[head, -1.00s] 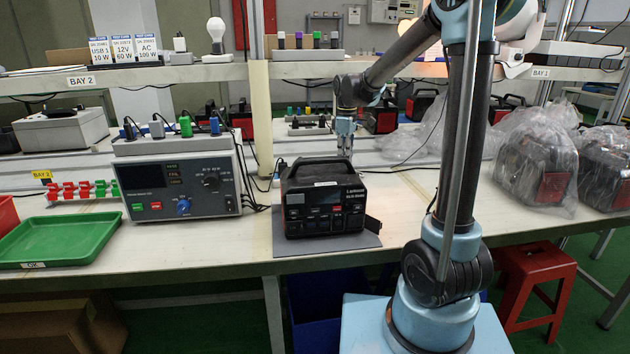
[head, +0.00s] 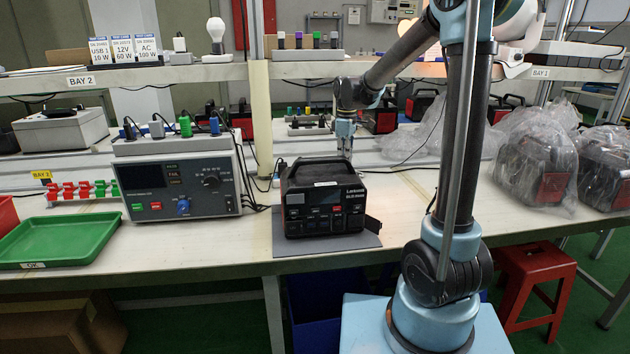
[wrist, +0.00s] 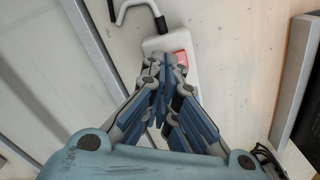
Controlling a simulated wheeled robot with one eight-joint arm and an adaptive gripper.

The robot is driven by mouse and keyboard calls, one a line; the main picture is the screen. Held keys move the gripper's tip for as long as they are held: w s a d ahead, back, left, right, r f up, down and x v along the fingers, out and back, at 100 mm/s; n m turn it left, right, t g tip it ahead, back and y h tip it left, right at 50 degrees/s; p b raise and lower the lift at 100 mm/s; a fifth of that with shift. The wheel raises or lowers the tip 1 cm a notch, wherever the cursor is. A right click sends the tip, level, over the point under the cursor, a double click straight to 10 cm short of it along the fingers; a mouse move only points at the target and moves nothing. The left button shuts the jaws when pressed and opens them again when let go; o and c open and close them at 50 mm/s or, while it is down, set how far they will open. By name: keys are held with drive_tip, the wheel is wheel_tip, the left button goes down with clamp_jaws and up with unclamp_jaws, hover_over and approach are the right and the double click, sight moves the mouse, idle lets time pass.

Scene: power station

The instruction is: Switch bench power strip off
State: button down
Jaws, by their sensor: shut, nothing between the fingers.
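The bench power strip (wrist: 156,46) is white, with a grey cord leaving its far end. It lies on the bench in the wrist view. Its red rocker switch (wrist: 180,62) shows just right of my fingertips. My gripper (wrist: 166,64) is shut and empty, with its fingertips over the strip and close beside the switch. I cannot tell whether they touch it. The fingers hide much of the strip. In the head view my gripper (head: 345,156) points down behind the black power station (head: 325,200), which hides the strip's place there.
A grey test unit (head: 178,187) with plugs on top stands left of the power station. A green tray (head: 60,243) lies at the front left. A shelf (head: 190,72) runs above the bench. Bagged units (head: 537,165) stand at the right.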

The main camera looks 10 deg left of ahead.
drive_tip(key=shift+f, duration=0.65)
idle(0.4)
drive_tip(key=shift+r, duration=3.55)
